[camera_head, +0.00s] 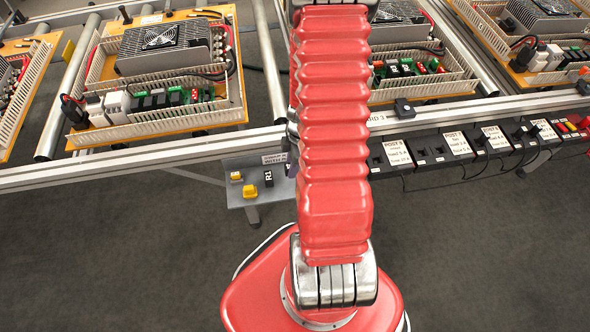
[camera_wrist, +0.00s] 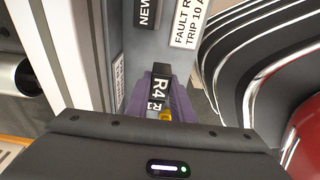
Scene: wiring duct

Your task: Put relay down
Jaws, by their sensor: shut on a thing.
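My gripper (camera_wrist: 161,100) shows in the wrist view with its purple fingers shut on a black relay (camera_wrist: 161,72) with a white R4 label. A second small label and a bit of yellow show low between the fingers; I cannot tell what they belong to. In the head view, my arm hides most of the gripper; a little purple shows beside the arm over a small grey shelf (camera_head: 238,192). On this shelf stands a black piece marked R1 (camera_head: 268,178). I cannot tell whether the held relay touches the shelf.
Two yellow pieces, one smaller (camera_head: 236,176) and one larger (camera_head: 250,191), are on the shelf's left part. A metal rail (camera_head: 190,148) runs behind it. Wired panels (camera_head: 160,75) lie beyond. A row of labelled black boxes (camera_head: 430,150) is at the right.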

